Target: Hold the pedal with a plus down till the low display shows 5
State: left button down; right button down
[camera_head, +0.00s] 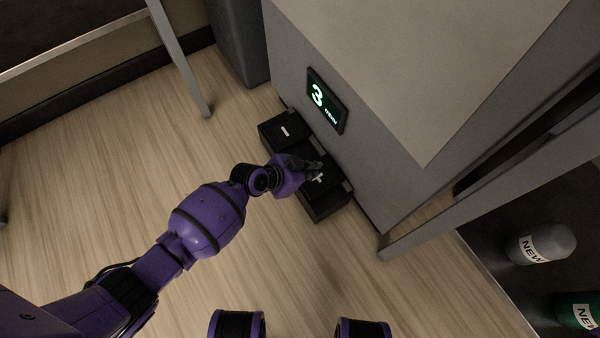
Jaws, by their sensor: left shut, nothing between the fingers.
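The plus pedal (323,183) is a black block with a white plus on top, low at the foot of the grey cabinet. My left gripper (312,172) is shut and empty, with its fingertips at the top of this pedal by the plus sign. I cannot tell whether it presses the pedal down. The minus pedal (283,131) is a similar black block further back and to the left. The low display (325,99) on the cabinet front shows a green 3 with small lettering beside it. My right gripper is not in view.
The grey cabinet (420,100) rises right behind the pedals. A metal table leg (182,62) stands at upper left, and a dark grey bin (238,40) is beside the cabinet. Bottles labelled NEW (545,243) are at lower right. The wooden floor (110,170) at left is clear.

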aim_at(312, 183)
pick_arm(q)
jog(key=f, duration=0.1)
jog(key=f+b, duration=0.1)
jog(key=f, duration=0.1)
jog(key=shift+s+a, duration=0.1)
jog(key=shift+a, duration=0.1)
jog(key=shift+f, duration=0.2)
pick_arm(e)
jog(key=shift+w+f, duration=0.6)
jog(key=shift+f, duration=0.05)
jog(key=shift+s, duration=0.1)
